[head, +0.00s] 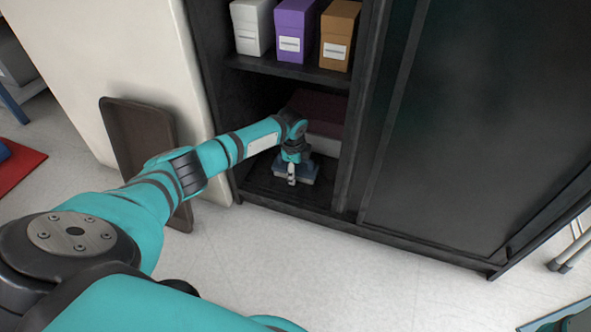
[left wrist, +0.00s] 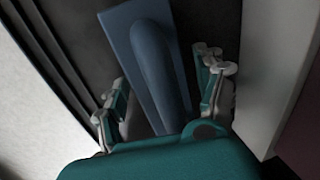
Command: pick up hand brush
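The hand brush (left wrist: 153,55) is blue, with a long rounded ridge like a handle along its flat body. It lies on the bottom shelf of the dark cabinet. In the head view, part of the blue brush (head: 308,172) shows behind and beside my left gripper (head: 291,176), which hides the rest. In the left wrist view, the fingers of my left gripper (left wrist: 165,88) are spread, one on each side of the ridge. The gripper is open, and I see no clear contact.
The dark cabinet (head: 345,200) has a side wall right of the arm and a shelf (head: 290,70) above, holding white, purple and brown boxes. A pale box (head: 325,145) with a dark red top stands behind the brush. A brown tray (head: 135,130) leans outside, left.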

